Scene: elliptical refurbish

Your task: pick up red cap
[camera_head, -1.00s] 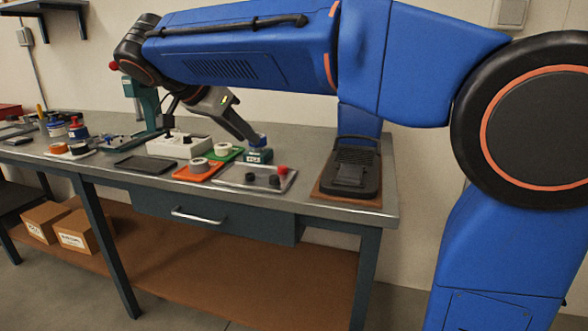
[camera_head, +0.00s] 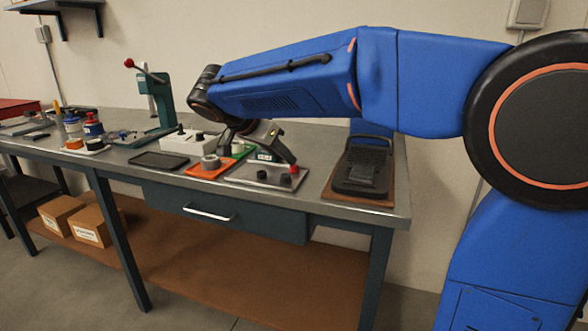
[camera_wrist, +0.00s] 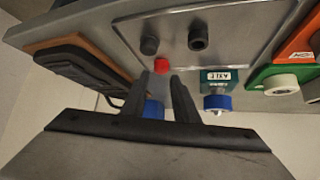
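The red cap (camera_head: 294,169) is on the grey tray (camera_head: 240,177) at the right part of the bench, beside two black caps. In the wrist view the red cap (camera_wrist: 162,65) shows just beyond my fingertips, near the tray's edge. My gripper (camera_head: 289,158) points down over the red cap. In the wrist view my gripper (camera_wrist: 156,78) has its two dark fingers apart, with a gap between them in line with the cap. I cannot tell whether a finger touches it.
Black caps (camera_wrist: 149,45) stand close to the red one. A teal block labelled AXLE (camera_wrist: 215,77) with a blue top, a green tray (camera_wrist: 262,76) and an orange tray (camera_head: 202,173) are nearby. A black device on a brown board (camera_head: 336,189) stands to the right.

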